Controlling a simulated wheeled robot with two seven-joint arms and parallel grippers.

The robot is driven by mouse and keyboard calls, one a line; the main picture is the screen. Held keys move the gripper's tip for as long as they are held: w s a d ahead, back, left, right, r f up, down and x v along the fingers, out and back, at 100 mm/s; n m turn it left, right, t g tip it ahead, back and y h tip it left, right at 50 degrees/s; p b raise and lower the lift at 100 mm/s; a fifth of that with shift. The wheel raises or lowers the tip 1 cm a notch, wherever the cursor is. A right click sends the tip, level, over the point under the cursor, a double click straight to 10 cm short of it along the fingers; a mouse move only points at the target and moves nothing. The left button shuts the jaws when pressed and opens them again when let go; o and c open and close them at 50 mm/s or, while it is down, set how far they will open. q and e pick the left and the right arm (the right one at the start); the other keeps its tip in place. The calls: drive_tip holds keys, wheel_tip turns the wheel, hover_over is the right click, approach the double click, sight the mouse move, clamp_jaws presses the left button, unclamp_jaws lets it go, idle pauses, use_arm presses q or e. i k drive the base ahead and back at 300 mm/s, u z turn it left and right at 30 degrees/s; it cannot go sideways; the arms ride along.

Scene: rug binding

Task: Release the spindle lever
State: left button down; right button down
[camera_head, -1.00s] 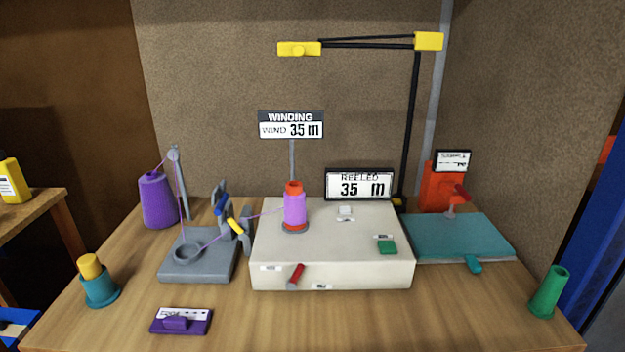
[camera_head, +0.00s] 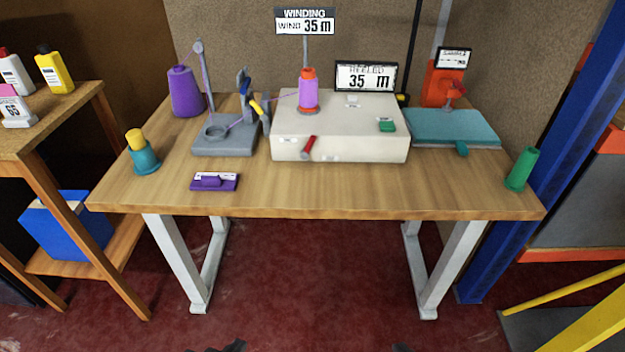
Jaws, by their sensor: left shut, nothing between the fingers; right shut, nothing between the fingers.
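The cream winder box (camera_head: 340,152) stands on the wooden table. A red lever (camera_head: 309,145) sits tilted on its front face, left of centre, and I take it for the spindle lever. An orange spool wound with purple thread (camera_head: 308,94) stands upright on top. The display (camera_head: 366,76) reads 35 m and the sign (camera_head: 305,21) reads WIND 35 m. Dark tips of my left gripper (camera_head: 232,346) and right gripper (camera_head: 402,348) just show at the bottom edge, shut and empty, far from the lever. Most of both is cut off.
A purple cone (camera_head: 186,92) feeds thread through the grey guide stand (camera_head: 222,148) to the spool. A purple tool (camera_head: 214,182), teal cup with yellow top (camera_head: 145,160), green cone (camera_head: 521,170) and teal press (camera_head: 455,127) stand around. The table's front (camera_head: 350,200) is clear.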

sight(310, 144)
drive_tip(key=u, duration=0.2)
drive_tip(key=k, duration=0.5)
drive_tip(key=z, duration=1.15)
drive_tip(key=i, duration=0.9)
drive_tip(key=u, duration=0.65)
drive_tip(key=i, duration=0.45)
drive_tip(key=u, duration=0.4)
